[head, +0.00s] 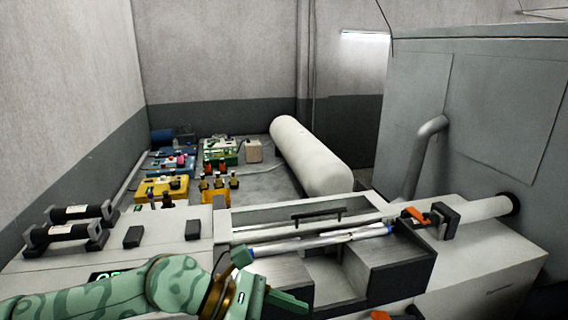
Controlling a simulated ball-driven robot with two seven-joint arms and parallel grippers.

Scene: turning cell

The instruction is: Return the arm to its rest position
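My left arm, green with a darker pattern, comes in from the lower left. Its gripper (271,279) is low in the picture, in front of the machine's open trough. Its two fingers stand apart, with nothing seen between them. A long pale rod (325,240) with blue ends lies slanted across the trough, behind and to the right of the gripper. The rod's left end is close to the upper finger; I cannot tell whether they touch. My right gripper is not in view.
The machine top carries two black handles (70,233), dark blocks and an orange clamp (414,216) by a white tube (485,208). Behind are yellow and green fixtures (165,187) and a large white cylinder (310,155). A tall grey cabinet (490,90) bounds the right.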

